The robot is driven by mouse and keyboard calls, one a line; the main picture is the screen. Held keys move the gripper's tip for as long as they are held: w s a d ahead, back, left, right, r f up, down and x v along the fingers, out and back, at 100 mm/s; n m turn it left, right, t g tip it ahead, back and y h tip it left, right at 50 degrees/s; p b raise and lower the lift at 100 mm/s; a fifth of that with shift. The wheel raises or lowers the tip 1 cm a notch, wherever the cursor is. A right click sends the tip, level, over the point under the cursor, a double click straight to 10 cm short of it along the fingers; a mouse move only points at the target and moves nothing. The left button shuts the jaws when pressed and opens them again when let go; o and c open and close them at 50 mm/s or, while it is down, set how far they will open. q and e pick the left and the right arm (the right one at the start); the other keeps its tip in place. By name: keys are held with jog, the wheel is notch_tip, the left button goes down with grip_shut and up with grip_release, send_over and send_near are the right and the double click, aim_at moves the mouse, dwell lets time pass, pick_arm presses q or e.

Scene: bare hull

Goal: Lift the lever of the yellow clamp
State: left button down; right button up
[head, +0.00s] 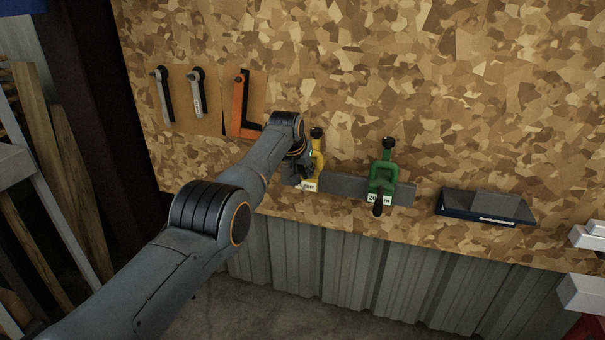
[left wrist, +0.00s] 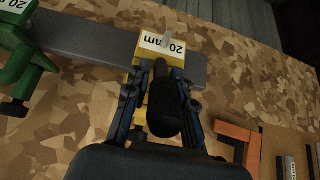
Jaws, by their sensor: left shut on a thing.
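The yellow clamp (head: 319,165) sits on the grey bar, partly hidden behind my left gripper (head: 303,168) in the head view. In the left wrist view the yellow clamp (left wrist: 140,113) carries a white 20 mm label (left wrist: 174,46). Its black lever (left wrist: 163,112) points toward the camera. The fingers of my left gripper (left wrist: 160,78) lie on both sides of the lever and are shut on the clamp there. The exact contact is hard to see. My right gripper is in no view.
A green clamp (head: 383,175) sits to the right on the same grey bar (head: 343,184). A dark blue case with a grey block (head: 485,205) lies further right. An orange angle tool (head: 240,105) and two wrenches hang at the left.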

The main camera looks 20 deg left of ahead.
pick_arm(q)
jog(key=shift+s+f, duration=0.1)
jog(key=shift+f, duration=0.15)
jog(key=c, duration=1.1)
grip_release()
jog(key=shift+d, duration=0.1)
jog(key=shift+r, duration=0.15)
jog(key=shift+v, duration=0.8)
jog(key=v, duration=1)
jog(key=shift+r, duration=0.1)
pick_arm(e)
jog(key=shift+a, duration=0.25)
